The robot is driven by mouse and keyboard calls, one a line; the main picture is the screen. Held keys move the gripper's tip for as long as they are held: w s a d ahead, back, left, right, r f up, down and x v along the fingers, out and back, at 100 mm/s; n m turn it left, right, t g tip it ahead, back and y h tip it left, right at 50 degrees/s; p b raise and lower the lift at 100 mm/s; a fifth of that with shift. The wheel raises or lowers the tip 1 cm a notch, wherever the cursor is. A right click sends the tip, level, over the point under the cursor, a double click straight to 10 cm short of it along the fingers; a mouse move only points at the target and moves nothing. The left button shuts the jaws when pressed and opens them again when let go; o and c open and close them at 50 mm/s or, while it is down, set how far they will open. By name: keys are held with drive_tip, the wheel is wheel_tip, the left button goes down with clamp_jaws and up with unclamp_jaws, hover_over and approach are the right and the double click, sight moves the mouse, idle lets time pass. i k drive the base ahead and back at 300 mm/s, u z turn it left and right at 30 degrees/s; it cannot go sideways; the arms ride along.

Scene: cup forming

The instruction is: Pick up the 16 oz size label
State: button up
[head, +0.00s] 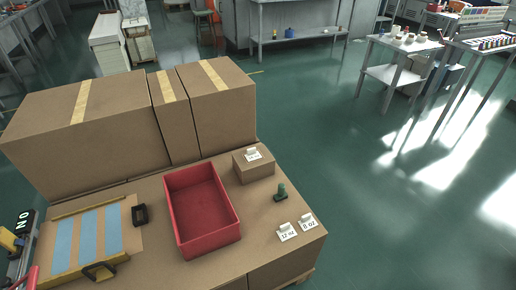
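Three white size labels with small raised tabs are in the head view. One label (253,154) lies on top of a small cardboard box (252,172) behind the right side of the red bin; its print is too small for me to read surely. A label that seems to read 12 oz (287,235) lies near the front right corner of the cardboard surface (262,250). A label that seems to read 8 oz (307,225) lies just right of it. I cannot make out my gripper in this view.
A red open bin (202,212) looks empty. A small green-topped object (281,192) stands behind the 12 oz and 8 oz labels. Large cardboard boxes (95,130) wall the back left. A blue-striped board (88,240) lies left. Open floor (370,230) is right.

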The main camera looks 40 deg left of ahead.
sight(252, 156)
drive_tip(key=u, duration=0.25)
drive_tip(key=i, duration=0.6)
drive_tip(key=u, duration=1.2)
drive_tip(key=i, duration=0.5)
drive_tip(key=u, duration=0.5)
